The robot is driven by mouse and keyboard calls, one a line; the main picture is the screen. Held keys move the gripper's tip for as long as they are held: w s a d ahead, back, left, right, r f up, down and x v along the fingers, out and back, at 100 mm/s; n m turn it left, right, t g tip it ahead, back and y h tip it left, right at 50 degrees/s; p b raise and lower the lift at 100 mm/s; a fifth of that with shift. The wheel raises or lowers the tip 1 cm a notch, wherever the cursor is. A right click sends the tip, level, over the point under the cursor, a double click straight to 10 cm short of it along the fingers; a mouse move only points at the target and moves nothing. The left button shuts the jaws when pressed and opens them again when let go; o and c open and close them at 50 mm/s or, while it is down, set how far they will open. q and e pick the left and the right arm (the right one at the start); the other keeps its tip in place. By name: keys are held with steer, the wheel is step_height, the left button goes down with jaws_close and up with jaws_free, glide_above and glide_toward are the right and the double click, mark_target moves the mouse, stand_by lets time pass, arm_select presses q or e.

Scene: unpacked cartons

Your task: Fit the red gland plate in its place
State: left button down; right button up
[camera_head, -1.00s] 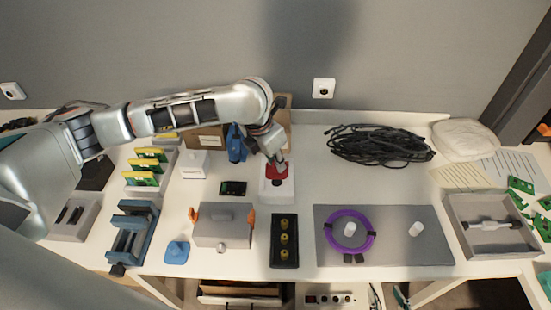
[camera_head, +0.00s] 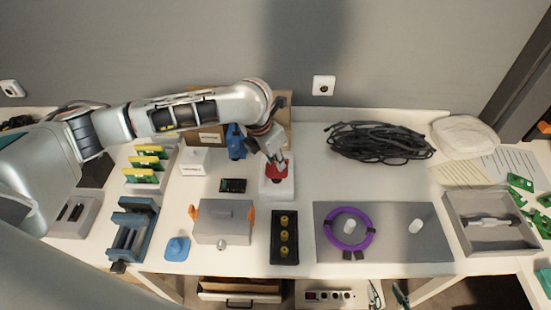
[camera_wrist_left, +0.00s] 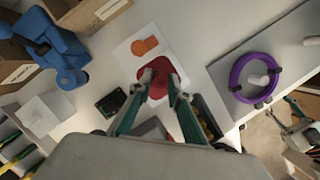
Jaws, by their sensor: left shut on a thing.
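The red gland plate (camera_head: 277,174) is between the fingertips of my left gripper (camera_head: 275,162), at a white block (camera_head: 276,190). In the left wrist view, the red plate (camera_wrist_left: 160,78) is pinched between the fingers of my left gripper (camera_wrist_left: 159,92). The white block (camera_wrist_left: 128,58) lies beneath it, with an orange rounded shape (camera_wrist_left: 145,46) on its face beside the plate. I cannot tell whether the plate touches the block. My right gripper (camera_wrist_left: 300,122) appears partly, low beside the table's front edge; its opening is unclear.
A small black-green board (camera_head: 232,186), a grey box with orange clips (camera_head: 222,222) and a black tray of yellow parts (camera_head: 284,256) lie close by. A blue object (camera_head: 236,143) and cartons stand behind.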

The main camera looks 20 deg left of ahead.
arm_select(q)
steer(key=shift+f, duration=0.6)
steer(key=shift+f+b, duration=0.3)
steer(key=shift+f, duration=0.05)
steer(key=shift+f+b, duration=0.45)
steer(key=shift+f, duration=0.9)
steer(key=c, duration=1.8)
jaws_free()
steer(key=shift+r, duration=0.1)
steer(key=v, duration=1.2)
steer(key=shift+s, duration=0.15)
